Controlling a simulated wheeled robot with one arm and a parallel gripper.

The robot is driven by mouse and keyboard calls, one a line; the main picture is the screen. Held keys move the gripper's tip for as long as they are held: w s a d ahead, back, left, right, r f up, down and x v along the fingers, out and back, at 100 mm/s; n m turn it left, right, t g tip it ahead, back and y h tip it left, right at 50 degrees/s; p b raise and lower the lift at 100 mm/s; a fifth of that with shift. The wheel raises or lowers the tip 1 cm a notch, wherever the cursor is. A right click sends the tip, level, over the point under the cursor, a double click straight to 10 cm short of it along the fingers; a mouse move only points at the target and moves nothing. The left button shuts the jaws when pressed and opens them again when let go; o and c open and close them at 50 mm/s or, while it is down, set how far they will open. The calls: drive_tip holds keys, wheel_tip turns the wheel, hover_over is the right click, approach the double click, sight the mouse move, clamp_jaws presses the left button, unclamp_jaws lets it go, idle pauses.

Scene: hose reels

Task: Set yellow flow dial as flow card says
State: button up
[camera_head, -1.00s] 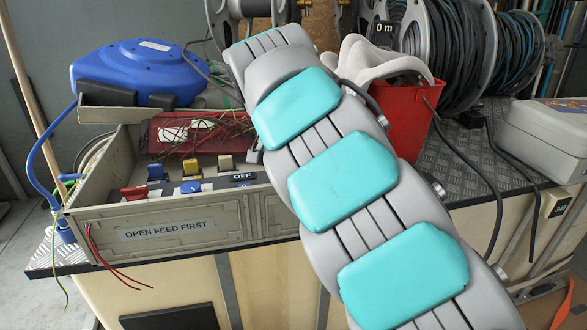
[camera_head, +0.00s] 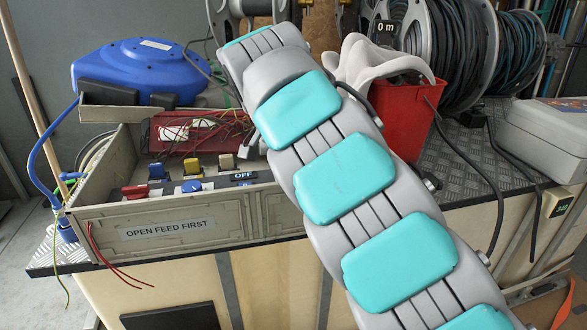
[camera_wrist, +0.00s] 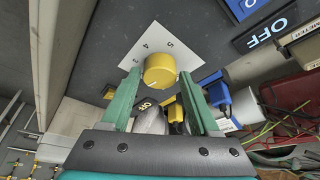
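The dial's exact setting is unclear. In the head view my arm hides the gripper, and I cannot make out the dial. I cannot identify a flow card.
A red tray of wires (camera_head: 200,131) lies behind. A blue hose reel (camera_head: 140,68) and a red bucket (camera_head: 405,115) stand nearby.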

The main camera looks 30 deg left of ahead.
drive_tip(key=shift+o, duration=1.3)
drive_tip(key=shift+d+n+y, duration=0.2)
drive_tip(key=shift+n+y, duration=0.2)
drive_tip(key=shift+n, duration=0.7)
drive_tip(key=n+y, duration=0.1)
drive_tip(key=n, duration=0.2)
drive_tip(key=n+b, duration=0.1)
drive_tip(key=n+y+b, duration=0.1)
drive_tip(key=n, duration=0.1)
drive_tip(key=shift+f, duration=0.25)
drive_tip(key=n+y+b, duration=0.1)
drive_tip(key=n+b, duration=0.1)
drive_tip(key=n+g+b, duration=0.1)
drive_tip(key=n+b, duration=0.1)
drive_tip(key=shift+w+d+f+y, duration=0.15)
drive_tip(key=shift+w+y, duration=0.05)
drive_tip(key=shift+y, duration=0.2)
drive_tip(key=n+b, duration=0.1)
drive_tip(key=n, duration=0.1)
drive_tip(key=n+g+b, duration=0.1)
drive_tip(key=n, duration=0.1)
drive_tip(key=shift+r+g+y, duration=0.3)
drive_tip(key=shift+r+y, duration=0.05)
drive_tip(key=shift+y, duration=0.05)
drive_tip(key=shift+n+g+p, duration=0.35)
drive_tip(key=shift+n+g, duration=0.15)
drive_tip(key=shift+n, duration=1.1)
